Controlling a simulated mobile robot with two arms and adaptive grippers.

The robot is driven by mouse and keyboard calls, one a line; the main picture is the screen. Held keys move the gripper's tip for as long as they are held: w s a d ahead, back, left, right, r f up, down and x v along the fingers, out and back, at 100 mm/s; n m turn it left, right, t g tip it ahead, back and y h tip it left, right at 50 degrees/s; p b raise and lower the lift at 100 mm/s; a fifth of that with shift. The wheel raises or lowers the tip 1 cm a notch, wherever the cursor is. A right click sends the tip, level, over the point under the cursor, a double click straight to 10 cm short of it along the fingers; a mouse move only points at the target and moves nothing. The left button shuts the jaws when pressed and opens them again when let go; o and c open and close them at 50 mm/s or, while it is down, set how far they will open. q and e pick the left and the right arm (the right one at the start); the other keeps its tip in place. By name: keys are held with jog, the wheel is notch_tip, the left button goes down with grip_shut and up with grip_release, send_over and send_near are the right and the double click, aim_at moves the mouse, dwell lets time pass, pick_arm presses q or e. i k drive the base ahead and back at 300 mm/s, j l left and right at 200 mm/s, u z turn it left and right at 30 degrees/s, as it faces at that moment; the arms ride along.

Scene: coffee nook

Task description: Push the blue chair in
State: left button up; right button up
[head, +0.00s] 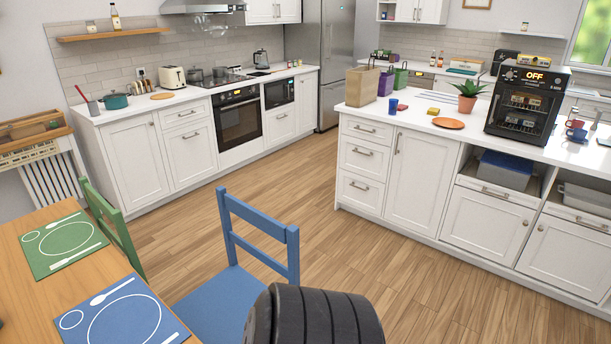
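The blue chair (218,302) stands at the right side of the wooden table, with its seat towards the table and its backrest (258,215) on the side away from it. The near table edge and the seat meet in the picture; I cannot tell how far the seat reaches under the tabletop. A dark ribbed part in the foreground covers the near right part of the chair. Its legs are hidden. Neither of my grippers is in view.
The wooden table (22,290) carries a green placemat (63,243) and a blue placemat (122,313). A green chair (108,225) stands farther along the table. Open wooden floor (330,225) lies between the chair and the white island (420,180).

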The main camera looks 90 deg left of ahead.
aim_at(216, 311)
jog(key=u, duration=3.55)
jog(key=i+l+u, duration=0.1)
jog(key=l+u, duration=0.15)
jog(key=u, duration=0.15)
jog(key=i+l+u, duration=0.1)
jog(key=l+u, duration=0.65)
jog(key=i+j, duration=0.05)
jog(key=j, duration=0.05)
